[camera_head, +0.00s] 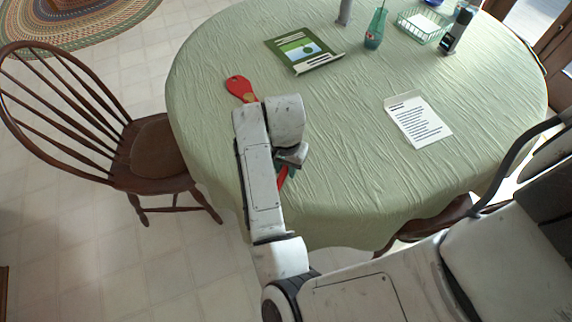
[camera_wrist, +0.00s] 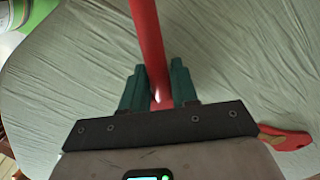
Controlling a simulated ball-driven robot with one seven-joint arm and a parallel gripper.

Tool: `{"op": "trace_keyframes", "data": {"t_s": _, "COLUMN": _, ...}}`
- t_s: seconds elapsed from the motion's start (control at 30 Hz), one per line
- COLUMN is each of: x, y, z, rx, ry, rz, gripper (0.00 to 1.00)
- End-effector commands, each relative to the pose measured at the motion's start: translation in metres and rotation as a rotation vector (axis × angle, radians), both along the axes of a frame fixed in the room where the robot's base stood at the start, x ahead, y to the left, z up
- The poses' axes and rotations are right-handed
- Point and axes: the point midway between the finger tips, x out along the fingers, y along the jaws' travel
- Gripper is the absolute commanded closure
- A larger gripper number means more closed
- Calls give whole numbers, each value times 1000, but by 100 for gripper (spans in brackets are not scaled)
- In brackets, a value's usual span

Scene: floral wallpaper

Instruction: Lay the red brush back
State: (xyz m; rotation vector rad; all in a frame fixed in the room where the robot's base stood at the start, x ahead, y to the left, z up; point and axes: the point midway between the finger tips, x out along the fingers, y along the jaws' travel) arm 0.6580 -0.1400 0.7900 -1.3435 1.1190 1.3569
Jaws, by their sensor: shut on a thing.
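My gripper (camera_wrist: 158,90) has green fingers closed on both sides of a red handle (camera_wrist: 146,35), which I take to be the red brush's. The handle runs up out of the wrist view, so its far end is hidden there. In the head view my gripper (camera_head: 290,160) is low over the near left part of the table, mostly covered by my arm. A short red piece (camera_head: 283,178) shows just below it. Whether the handle touches the cloth is unclear.
A red paddle-shaped thing (camera_head: 238,86) lies beyond my arm on the table (camera_head: 350,190). Another red end (camera_wrist: 288,140) shows at right in the wrist view; I cannot tell if they match. A green book (camera_head: 303,50) and white paper (camera_head: 418,120) lie farther right, with bare cloth between.

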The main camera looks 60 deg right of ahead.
Motion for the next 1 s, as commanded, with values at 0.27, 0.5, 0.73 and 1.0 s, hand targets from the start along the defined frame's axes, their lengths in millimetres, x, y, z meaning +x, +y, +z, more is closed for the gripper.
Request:
{"op": "trace_keyframes", "data": {"t_s": 0.27, "x": 0, "y": 0, "z": -3, "rx": -1, "ry": 0, "rz": 0, "gripper": 100}}
{"op": "trace_keyframes", "data": {"t_s": 0.5, "x": 0, "y": 0, "z": -2, "rx": 0, "ry": 0, "rz": 0, "gripper": 51}}
{"op": "trace_keyframes", "data": {"t_s": 0.73, "x": 0, "y": 0, "z": -2, "rx": 0, "ry": -1, "rz": 0, "gripper": 46}}
{"op": "trace_keyframes", "data": {"t_s": 1.0, "x": 1, "y": 0, "z": 16, "rx": 0, "ry": -3, "rz": -2, "gripper": 46}}
